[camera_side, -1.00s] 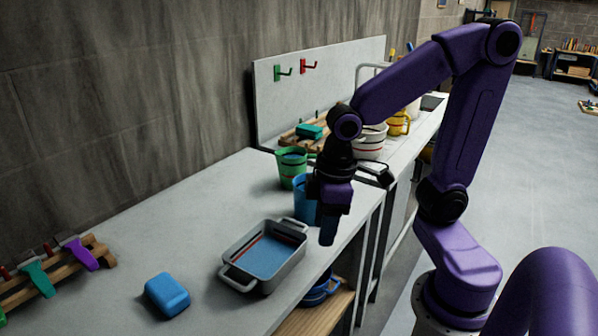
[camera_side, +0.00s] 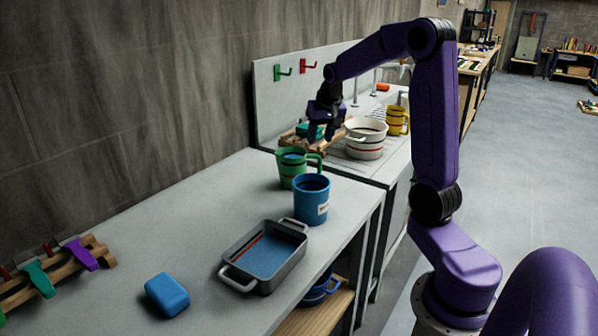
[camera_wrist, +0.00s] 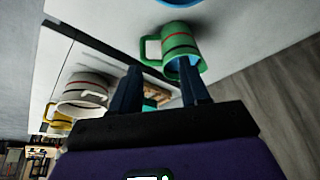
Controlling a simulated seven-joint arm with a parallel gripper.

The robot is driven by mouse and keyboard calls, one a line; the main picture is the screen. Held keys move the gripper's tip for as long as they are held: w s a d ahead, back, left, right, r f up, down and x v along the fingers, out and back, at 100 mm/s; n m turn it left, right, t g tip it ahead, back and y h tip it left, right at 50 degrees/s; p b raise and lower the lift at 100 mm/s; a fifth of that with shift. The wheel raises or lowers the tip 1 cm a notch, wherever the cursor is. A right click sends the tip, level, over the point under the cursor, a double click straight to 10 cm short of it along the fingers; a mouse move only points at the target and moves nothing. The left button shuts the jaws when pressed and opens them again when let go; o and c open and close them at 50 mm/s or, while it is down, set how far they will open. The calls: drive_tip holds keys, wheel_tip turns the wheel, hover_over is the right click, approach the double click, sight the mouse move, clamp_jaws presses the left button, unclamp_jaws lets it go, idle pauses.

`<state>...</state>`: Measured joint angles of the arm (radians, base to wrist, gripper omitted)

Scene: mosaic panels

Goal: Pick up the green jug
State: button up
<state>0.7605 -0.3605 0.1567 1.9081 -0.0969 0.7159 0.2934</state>
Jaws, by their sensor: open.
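The green jug (camera_side: 291,167) stands upright on the grey counter, behind the blue mug (camera_side: 311,198), with its handle toward the right. It has dark and red bands. In the wrist view the green jug (camera_wrist: 180,50) is beyond my fingertips, toward the top, with its handle to the left. My gripper (camera_side: 326,132) is above the wooden rack, behind and to the right of the jug in the side view. In the wrist view my gripper (camera_wrist: 160,82) shows two separated dark fingers with nothing held between them.
A white pot (camera_side: 366,140) and a yellow mug (camera_side: 397,121) stand near my gripper by the sink. A grey tray (camera_side: 291,226) and a blue block (camera_side: 167,295) lie on the front counter. Red and green hooks (camera_side: 283,72) are on the back panel. Counter left of the jug is clear.

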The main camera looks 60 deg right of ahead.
drive_tip(key=m, duration=0.2)
approach(320, 166)
drive_tip(key=shift+h, duration=0.4)
drive_tip(key=shift+a+x, duration=0.2)
drive_tip(key=shift+x, duration=2.3)
drive_tip(key=shift+a+x, duration=0.2)
drive_tip(key=shift+x, duration=2.3)
drive_tip(key=shift+s+f, duration=0.1)
drive_tip(key=shift+f, duration=0.05)
clamp_jaws()
